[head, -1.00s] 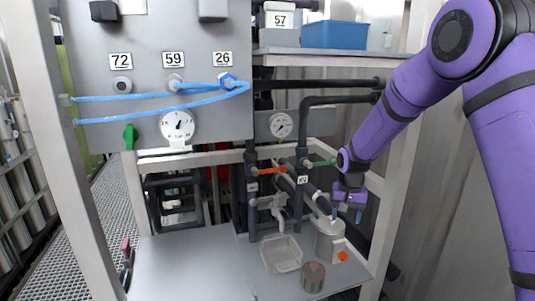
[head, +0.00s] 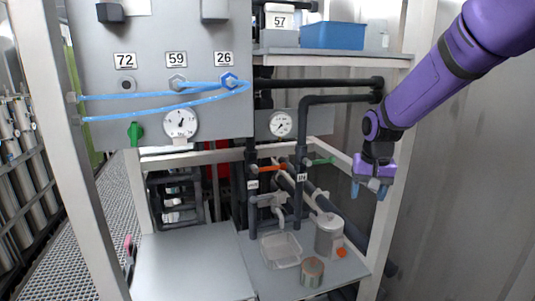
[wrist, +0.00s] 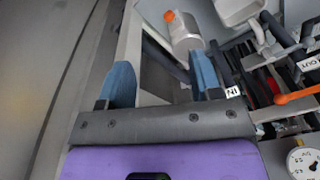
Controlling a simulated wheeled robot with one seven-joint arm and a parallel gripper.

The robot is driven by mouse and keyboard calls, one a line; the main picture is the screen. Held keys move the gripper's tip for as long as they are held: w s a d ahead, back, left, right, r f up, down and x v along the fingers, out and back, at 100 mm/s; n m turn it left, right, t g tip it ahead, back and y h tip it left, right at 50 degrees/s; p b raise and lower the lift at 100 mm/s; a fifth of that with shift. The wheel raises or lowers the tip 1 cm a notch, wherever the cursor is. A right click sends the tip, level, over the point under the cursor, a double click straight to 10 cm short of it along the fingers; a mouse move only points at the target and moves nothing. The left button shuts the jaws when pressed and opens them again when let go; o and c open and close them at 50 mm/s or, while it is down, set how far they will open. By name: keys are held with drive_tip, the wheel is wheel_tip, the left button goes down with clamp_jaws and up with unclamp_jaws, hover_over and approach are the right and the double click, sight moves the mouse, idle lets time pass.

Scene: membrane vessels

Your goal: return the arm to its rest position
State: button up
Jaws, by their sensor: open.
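My gripper (head: 370,188) hangs at the right of the head view, in front of the frame's right post, with its blue fingertips pointing down. It is open and empty. In the wrist view my gripper (wrist: 163,82) shows two blue fingers spread well apart with nothing between them. My purple arm (head: 440,80) reaches in from the upper right. The gripper is to the right of and above the grey metal canister (head: 328,236) on the lower shelf, apart from it.
The lower shelf (head: 190,262) bears a clear tray (head: 281,250) and a small brown-green jar (head: 312,272). The right post (head: 398,150) is close to my gripper. Dark pipes with an orange handle (head: 270,169) and a green handle (head: 322,161) stand behind. A blue bin (head: 332,36) sits above.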

drive_tip(key=s+d+r+n+t, duration=0.1)
drive_tip(key=s+d+r+t, duration=0.15)
drive_tip(key=s+r, duration=1)
drive_tip(key=s+d+n+t, duration=0.1)
drive_tip(key=s+d, duration=0.1)
drive_tip(key=s, duration=1.6)
drive_tip(key=shift+s+r, duration=0.15)
drive_tip(key=shift+r, duration=0.2)
